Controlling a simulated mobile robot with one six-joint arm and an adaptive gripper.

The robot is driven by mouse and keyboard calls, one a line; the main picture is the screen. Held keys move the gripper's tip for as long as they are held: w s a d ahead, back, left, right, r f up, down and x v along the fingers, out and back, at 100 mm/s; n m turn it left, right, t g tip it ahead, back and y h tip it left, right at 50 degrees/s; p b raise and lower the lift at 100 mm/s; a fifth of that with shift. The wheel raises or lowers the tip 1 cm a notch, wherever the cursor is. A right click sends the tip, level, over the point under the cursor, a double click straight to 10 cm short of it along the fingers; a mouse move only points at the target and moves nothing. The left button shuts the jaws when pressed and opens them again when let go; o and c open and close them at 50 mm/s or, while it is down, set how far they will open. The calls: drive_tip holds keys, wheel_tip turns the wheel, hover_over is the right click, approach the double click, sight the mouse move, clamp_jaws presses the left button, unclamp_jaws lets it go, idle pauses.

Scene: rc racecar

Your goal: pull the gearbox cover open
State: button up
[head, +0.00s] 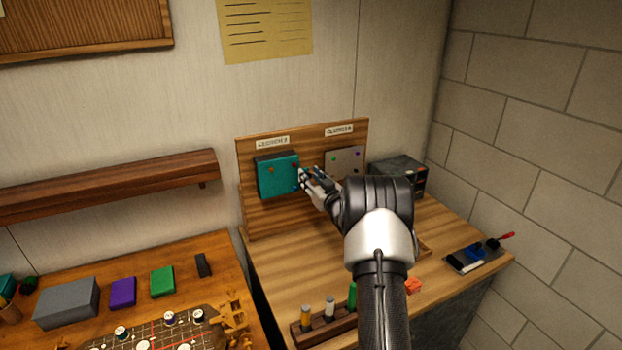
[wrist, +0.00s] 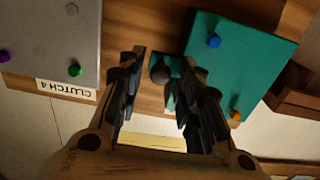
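The teal cover (head: 278,175) hangs on the upright wooden board, under a small label too blurred to read surely; I take it to be the gearbox cover. It looks closed. The teal cover fills the upper right of the wrist view (wrist: 245,65), with a blue and an orange bolt on it. A dark round knob (wrist: 160,73) sits beside its edge. My gripper (wrist: 162,62) is open, one finger on each side of the knob, with no clear contact visible. In the head view my gripper (head: 308,180) is at the cover's right edge, partly hiding it.
A grey cover (head: 345,161) with a clutch label is on the right of the same board (head: 247,210). A dark box (head: 400,172) stands to its right. A rack of small bottles (head: 325,325) and an orange part (head: 413,286) are on the bench in front.

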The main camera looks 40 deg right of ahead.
clamp_jaws()
drive_tip(key=shift+s+a+b, duration=0.1)
drive_tip(key=shift+s+b, duration=0.05)
drive_tip(key=shift+b, duration=0.2)
idle(0.3)
